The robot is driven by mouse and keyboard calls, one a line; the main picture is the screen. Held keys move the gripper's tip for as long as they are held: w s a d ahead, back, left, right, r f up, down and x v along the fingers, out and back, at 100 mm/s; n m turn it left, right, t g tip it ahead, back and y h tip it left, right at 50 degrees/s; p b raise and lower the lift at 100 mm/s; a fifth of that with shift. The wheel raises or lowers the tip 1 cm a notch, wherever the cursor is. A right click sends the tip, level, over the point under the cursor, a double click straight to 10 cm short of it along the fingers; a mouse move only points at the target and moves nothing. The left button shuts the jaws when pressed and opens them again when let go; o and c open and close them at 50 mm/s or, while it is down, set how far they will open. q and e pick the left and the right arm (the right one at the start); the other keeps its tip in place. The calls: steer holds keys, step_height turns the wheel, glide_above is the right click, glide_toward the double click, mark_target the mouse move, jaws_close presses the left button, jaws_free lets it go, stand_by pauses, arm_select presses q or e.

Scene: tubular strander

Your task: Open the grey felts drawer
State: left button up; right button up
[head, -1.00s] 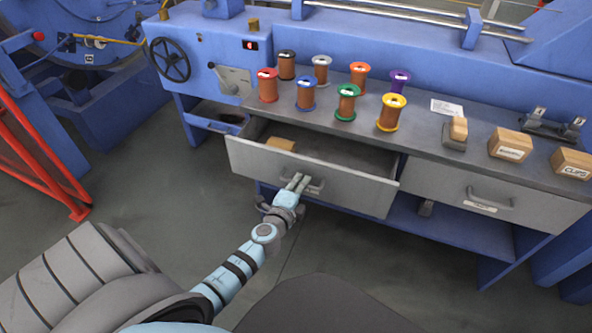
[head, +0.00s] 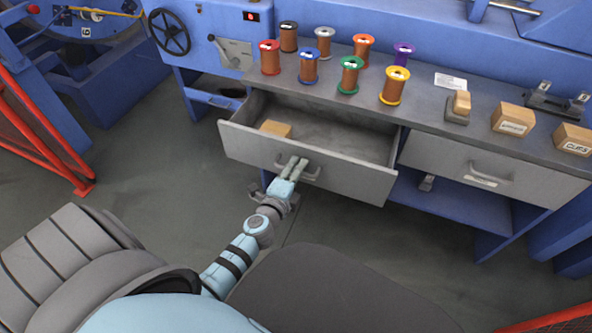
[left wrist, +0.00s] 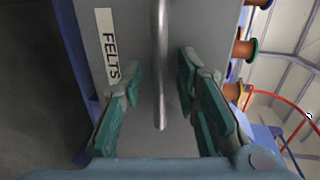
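The grey felts drawer (head: 300,175) is pulled out of the bench, its inside visible with a small tan box (head: 276,129) at the left. Its bar handle (head: 312,174) sits on the front. The left wrist view shows the handle (left wrist: 161,70) beside a label (left wrist: 109,48) reading FELTS. My left gripper (head: 297,165) is at this handle. In the left wrist view its two fingers (left wrist: 160,105) stand apart on either side of the bar, with a gap visible on both sides. My right gripper is not in view.
Several coloured spools (head: 350,76) stand on the grey bench top (head: 430,108). A second grey drawer (head: 450,160) to the right is shut. A red frame (head: 40,130) stands at the left. The floor before the drawer is open.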

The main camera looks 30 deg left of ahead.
arm_select(q)
steer(key=v, duration=1.2)
